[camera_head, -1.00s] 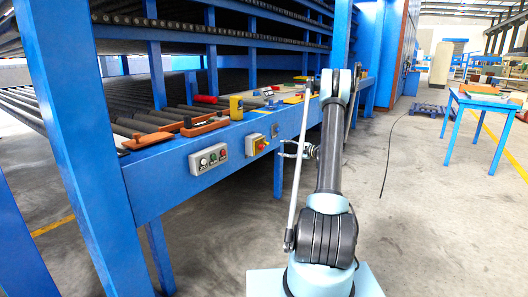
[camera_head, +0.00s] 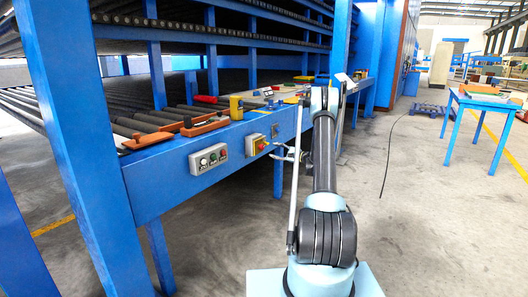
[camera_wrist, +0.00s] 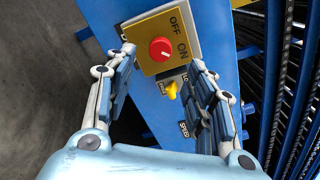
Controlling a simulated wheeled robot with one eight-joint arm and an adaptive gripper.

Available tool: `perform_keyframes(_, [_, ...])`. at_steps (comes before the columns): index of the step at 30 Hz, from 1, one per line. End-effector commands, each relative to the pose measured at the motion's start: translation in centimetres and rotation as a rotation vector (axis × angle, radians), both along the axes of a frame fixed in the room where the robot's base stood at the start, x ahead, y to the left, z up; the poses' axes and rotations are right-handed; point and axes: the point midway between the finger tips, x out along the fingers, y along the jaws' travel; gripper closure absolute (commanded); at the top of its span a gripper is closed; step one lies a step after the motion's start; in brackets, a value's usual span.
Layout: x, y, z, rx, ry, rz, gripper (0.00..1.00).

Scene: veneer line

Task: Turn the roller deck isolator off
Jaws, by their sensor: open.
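The roller deck isolator is a yellow plate (camera_head: 258,145) with a round red knob, on the front of the blue beam. In the wrist view the red knob (camera_wrist: 161,49) is in clear sight, with OFF and ON printed beside it. A small pale mark shows on the knob; which word it points at I cannot tell surely. My gripper (camera_head: 284,153) is near the isolator at its right. In the wrist view my gripper (camera_wrist: 162,58) is open and empty, its fingers reaching to either side of the plate's lower part. Whether they touch it is unclear.
A small yellow selector knob (camera_wrist: 171,90) sits beside the isolator, between my fingers. A grey button box (camera_head: 208,158) is left of the isolator. Orange-handled tools (camera_head: 204,126) and a yellow device (camera_head: 236,107) lie on the ledge above.

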Motion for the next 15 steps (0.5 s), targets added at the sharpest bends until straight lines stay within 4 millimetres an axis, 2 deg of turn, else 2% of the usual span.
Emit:
perform_keyframes(9, [3.4,4.5,0.0,0.000,0.000,0.002,0.51])
perform_keyframes(15, [4.8,6.4,0.0,0.000,0.000,0.001,0.51])
